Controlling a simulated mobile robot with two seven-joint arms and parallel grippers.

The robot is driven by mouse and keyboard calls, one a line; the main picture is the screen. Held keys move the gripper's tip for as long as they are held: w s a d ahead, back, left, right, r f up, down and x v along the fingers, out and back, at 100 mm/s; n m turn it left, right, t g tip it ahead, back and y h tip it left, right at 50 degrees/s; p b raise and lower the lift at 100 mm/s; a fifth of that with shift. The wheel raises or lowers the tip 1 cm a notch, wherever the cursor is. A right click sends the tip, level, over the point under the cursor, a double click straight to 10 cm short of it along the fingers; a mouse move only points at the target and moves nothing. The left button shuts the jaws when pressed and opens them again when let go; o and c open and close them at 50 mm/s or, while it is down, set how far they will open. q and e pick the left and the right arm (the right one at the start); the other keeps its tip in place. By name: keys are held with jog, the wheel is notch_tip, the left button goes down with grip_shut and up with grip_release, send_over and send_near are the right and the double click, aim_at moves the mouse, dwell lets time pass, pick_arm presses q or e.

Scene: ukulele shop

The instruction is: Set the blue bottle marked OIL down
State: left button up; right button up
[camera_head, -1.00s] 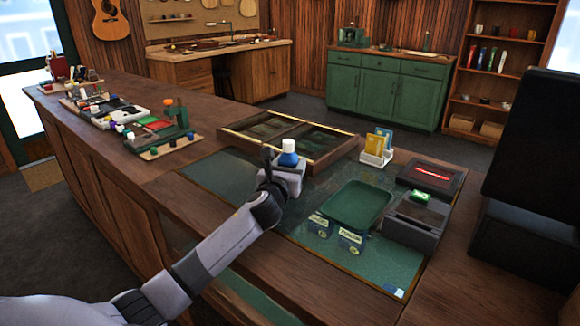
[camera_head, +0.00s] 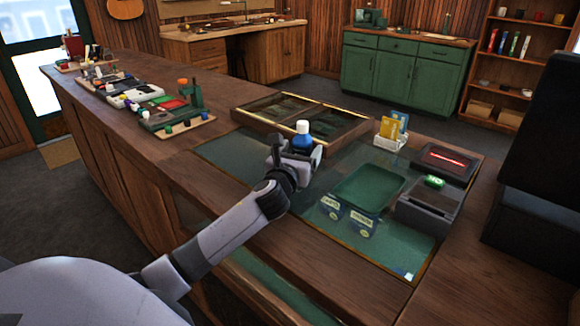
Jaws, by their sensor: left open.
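The blue bottle (camera_head: 303,142) has a white cap and is upright over the glass-topped part of the counter, near the front edge of the shallow wooden display frame. Any OIL marking is too small to read. My left gripper (camera_head: 298,157) is open at the bottle, on its near side. The fingers hide the bottle's lower part and base, so I cannot see its contact with the counter or whether a finger touches it. My right gripper is not in view.
A green tray (camera_head: 369,188) lies right of my left gripper, with small packets (camera_head: 346,215) before it. A card holder (camera_head: 390,134) and a dark card-terminal box (camera_head: 428,205) stand further right. The wooden display frame (camera_head: 262,127) is behind the bottle. Several tools crowd the counter's left end.

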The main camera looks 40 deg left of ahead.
pick_arm(q)
jog(key=v, duration=0.9)
jog(key=shift+w+r, duration=0.1)
dwell(0.3)
